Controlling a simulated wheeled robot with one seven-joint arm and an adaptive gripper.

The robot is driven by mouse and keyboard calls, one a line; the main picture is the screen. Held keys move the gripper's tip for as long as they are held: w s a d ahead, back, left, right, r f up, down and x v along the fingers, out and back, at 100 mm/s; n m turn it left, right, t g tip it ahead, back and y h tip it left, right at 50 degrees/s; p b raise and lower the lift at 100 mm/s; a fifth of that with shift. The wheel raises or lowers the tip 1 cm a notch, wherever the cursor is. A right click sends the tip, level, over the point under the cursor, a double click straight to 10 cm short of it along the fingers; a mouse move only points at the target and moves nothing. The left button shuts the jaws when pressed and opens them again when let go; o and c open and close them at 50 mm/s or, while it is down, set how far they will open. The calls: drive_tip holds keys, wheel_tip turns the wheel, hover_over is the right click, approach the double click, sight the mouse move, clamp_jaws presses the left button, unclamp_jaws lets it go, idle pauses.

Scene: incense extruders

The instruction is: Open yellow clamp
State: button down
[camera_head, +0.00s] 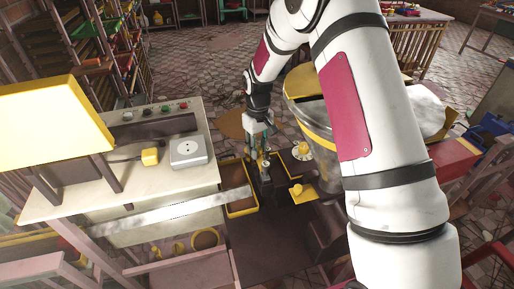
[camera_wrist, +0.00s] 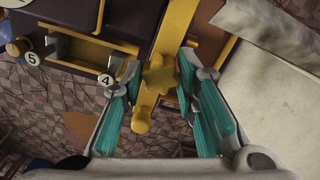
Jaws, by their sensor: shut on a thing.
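The yellow clamp (camera_wrist: 158,80) shows in the wrist view as a yellow bar with a lobed middle part and a rounded lower end. My gripper (camera_wrist: 161,66) has its two teal-padded fingers on either side of the lobed part, shut on it. Exact finger contact is hard to see. In the head view, my gripper (camera_head: 260,150) points down at the dark machine (camera_head: 267,190), beside a yellow-edged tray. The clamp is hard to make out there, largely hidden by the fingers.
The wrist view shows a yellow-framed compartment (camera_wrist: 88,40) and tags numbered 4 and 5.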

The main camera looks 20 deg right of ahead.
drive_tip(key=shift+n+b, duration=0.45)
drive_tip(key=shift+n, duration=1.45)
drive_tip(key=shift+d, duration=0.1)
